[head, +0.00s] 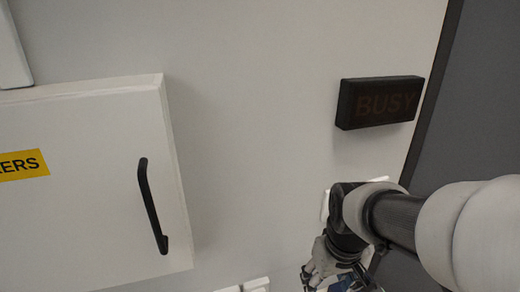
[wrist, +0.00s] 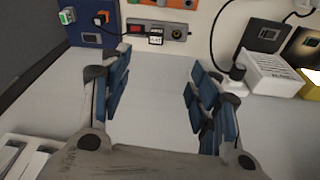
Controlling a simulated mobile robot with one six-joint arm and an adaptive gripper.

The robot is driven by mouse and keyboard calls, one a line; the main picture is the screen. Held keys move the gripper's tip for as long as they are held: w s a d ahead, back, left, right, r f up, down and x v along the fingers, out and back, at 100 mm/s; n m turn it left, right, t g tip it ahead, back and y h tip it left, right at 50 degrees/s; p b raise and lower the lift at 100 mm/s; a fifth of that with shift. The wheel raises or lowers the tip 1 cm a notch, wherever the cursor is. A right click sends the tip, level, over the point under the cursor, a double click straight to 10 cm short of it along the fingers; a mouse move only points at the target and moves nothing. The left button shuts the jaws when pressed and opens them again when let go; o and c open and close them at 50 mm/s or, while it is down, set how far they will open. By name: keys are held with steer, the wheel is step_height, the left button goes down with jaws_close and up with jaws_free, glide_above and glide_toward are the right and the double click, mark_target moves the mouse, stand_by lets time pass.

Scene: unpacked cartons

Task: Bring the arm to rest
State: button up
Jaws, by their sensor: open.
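My gripper (wrist: 155,105) is open in the wrist view, its two blue-padded fingers wide apart with only bare white surface between them. In the head view my gripper (head: 338,283) shows at the bottom, partly cut off by the frame edge. My arm comes in from the right edge and reaches down in front of the pale wall, below the dark BUSY sign (head: 380,102).
A white cabinet door (head: 80,215) with a black handle (head: 152,207) is at left in the head view. The wrist view shows a blue panel (wrist: 88,22) with buttons, a grey switch panel (wrist: 158,30), a white box (wrist: 272,72) with a cable, and white trays (wrist: 22,155).

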steer(key=s+r+m+t, duration=0.1)
steer(key=s+r, duration=0.2)
steer(key=s, duration=0.3)
steer(key=s+r+m+t, duration=0.1)
steer(key=s+r, duration=0.2)
steer(key=s, duration=0.4)
steer(key=shift+s+r, duration=0.25)
steer(key=shift+s, duration=0.05)
stand_by(0.3)
